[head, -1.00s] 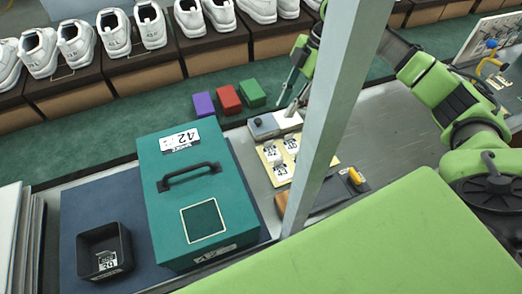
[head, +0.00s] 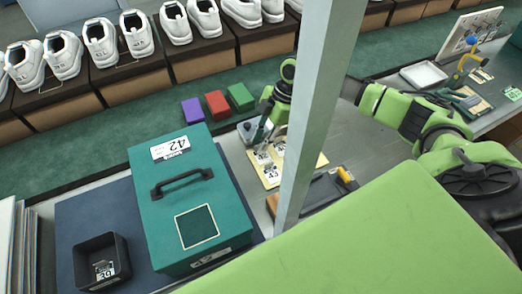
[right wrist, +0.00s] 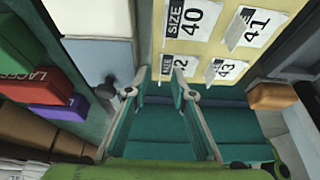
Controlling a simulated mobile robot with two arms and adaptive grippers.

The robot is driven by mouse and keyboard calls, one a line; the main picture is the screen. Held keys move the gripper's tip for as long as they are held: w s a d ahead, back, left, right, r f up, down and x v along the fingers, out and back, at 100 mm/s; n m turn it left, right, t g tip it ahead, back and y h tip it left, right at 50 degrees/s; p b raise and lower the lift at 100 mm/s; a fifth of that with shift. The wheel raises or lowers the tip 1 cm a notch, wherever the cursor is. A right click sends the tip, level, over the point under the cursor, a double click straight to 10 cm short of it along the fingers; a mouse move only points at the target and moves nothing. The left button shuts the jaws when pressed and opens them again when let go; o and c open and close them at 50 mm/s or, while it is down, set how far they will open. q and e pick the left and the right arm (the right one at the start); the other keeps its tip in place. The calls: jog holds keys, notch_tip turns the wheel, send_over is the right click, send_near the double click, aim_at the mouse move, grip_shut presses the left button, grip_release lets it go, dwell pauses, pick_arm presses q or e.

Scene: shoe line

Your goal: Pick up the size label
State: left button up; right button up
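White size labels stand on a cream card (head: 271,184) in the head view. The right wrist view shows the labels 40 (right wrist: 193,18), 41 (right wrist: 252,30) and 43 (right wrist: 226,70) on the card (right wrist: 191,48). A label ending in 2 (right wrist: 168,89) is partly covered by my fingertips. My right gripper (head: 259,141) is over the card's far left part. In the wrist view its two fingers (right wrist: 161,70) are apart, one on each side of the partly covered label; contact cannot be told. My left gripper is not in view.
A teal box (head: 150,225) with a handle and a 42 label stands left of the card. A black bin (head: 120,255) is further left. Purple (head: 192,110), red (head: 217,104) and green (head: 240,96) boxes lie behind. A grey post (head: 317,120) blocks part of the view.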

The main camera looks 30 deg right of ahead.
aim_at(265, 160)
jog(key=shift+a+f, duration=0.1)
jog(key=shift+f, duration=0.05)
grip_shut()
jog(key=shift+r, duration=0.35)
notch_tip(265, 160, up, 2)
jog(key=s+a+r+b, duration=0.1)
jog(key=s+a+r, duration=0.2)
jog(key=s+r, duration=0.7)
jog(key=s, duration=0.3)
jog(key=shift+s+a+r+b, duration=0.15)
jog(key=shift+s+r+b, duration=0.05)
jog(key=shift+s+b, duration=0.15)
